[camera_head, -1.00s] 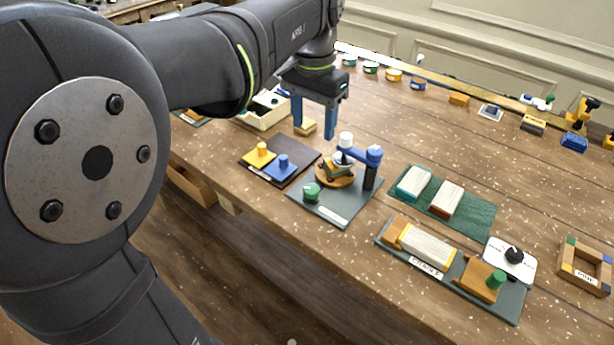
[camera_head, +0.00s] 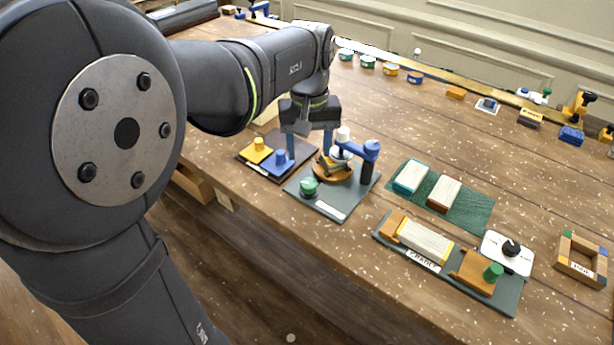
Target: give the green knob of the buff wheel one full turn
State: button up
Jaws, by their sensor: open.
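The green knob (camera_head: 309,187) stands at the front left corner of a dark grey-green plate (camera_head: 333,207). Behind it on the same plate is a round orange-brown wheel (camera_head: 334,170) with a white piece on top and a blue arm (camera_head: 370,152) at its right. My gripper (camera_head: 309,153) points down with its blue fingers apart. In the picture it is just above and behind the green knob, partly in front of the wheel's left side. It looks open, empty and clear of the knob. The exact height of the fingertips is hard to tell.
Left of the plate is a dark board (camera_head: 270,167) with yellow and blue knobbed blocks. To the right lie a green mat (camera_head: 470,205) with two blocks and a board with a second green knob (camera_head: 493,272). Small tins and tools line the back edge.

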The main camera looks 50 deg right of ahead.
aim_at(309, 183)
notch_tip(309, 183, down, 10)
jog(key=shift+r, duration=0.15)
jog(key=shift+c, duration=0.4)
jog(key=c, duration=0.9)
jog(key=shift+m, duration=0.3)
jog(key=m, duration=0.5)
jog(key=shift+m, duration=0.3)
jog(key=m, duration=1.1)
jog(key=shift+m, duration=0.3)
jog(key=m, duration=0.5)
jog(key=shift+m, duration=0.4)
